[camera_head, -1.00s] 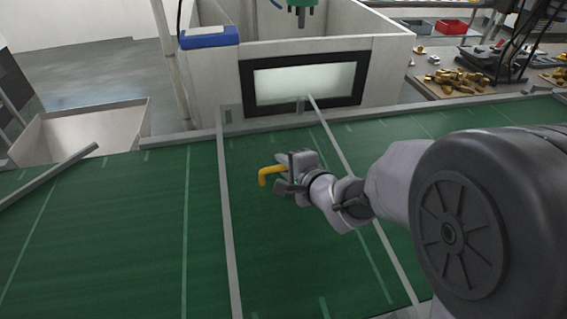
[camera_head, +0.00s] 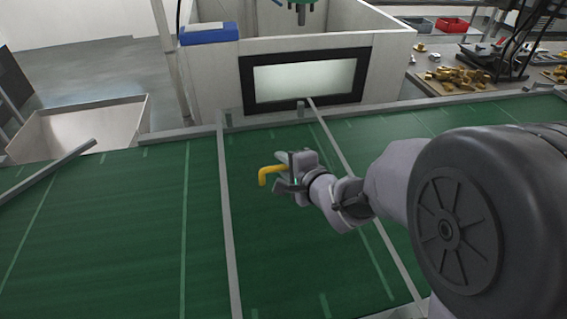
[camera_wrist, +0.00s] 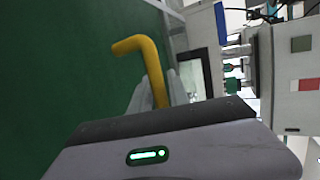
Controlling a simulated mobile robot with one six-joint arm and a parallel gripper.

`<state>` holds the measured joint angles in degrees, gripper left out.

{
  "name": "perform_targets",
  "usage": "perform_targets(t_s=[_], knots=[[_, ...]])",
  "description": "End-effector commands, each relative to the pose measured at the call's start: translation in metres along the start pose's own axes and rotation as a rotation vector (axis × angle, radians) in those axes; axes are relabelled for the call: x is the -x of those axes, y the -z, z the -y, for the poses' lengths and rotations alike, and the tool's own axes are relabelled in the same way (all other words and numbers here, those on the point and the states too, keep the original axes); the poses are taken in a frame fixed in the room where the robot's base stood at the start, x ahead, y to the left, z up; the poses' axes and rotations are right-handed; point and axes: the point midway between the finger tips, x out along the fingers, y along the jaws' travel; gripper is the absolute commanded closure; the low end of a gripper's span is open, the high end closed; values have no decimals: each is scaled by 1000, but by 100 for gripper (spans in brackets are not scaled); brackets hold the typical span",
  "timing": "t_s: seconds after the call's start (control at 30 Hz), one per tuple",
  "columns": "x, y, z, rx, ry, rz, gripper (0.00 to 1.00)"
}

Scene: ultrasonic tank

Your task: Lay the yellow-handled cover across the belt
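A bent yellow handle (camera_head: 267,176) shows at the tip of my gripper (camera_head: 292,174), above the green belt (camera_head: 205,235) in the head view. In the wrist view the handle (camera_wrist: 143,52) is hook-shaped, and its straight leg runs down between my two grey fingers (camera_wrist: 156,93). The fingers appear closed around that leg. I cannot make out the body of the cover joined to the handle.
A grey rail (camera_head: 228,220) and a second rail (camera_head: 382,238) run along the belt on either side of my gripper. A white tank (camera_head: 390,47) with a black-framed window (camera_head: 305,80) stands behind. A pale bin (camera_head: 85,128) stands left. Brass parts (camera_head: 460,79) lie at right.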

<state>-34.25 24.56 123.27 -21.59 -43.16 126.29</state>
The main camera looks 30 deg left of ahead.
Motion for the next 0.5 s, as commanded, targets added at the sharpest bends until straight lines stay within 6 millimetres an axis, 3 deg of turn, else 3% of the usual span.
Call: perform_targets(t_s=[0.07, 0.5], knots=[[0, 0, 0, 0, -1, 0, 60], [0, 0, -4, -4, -9, -1, 60]])
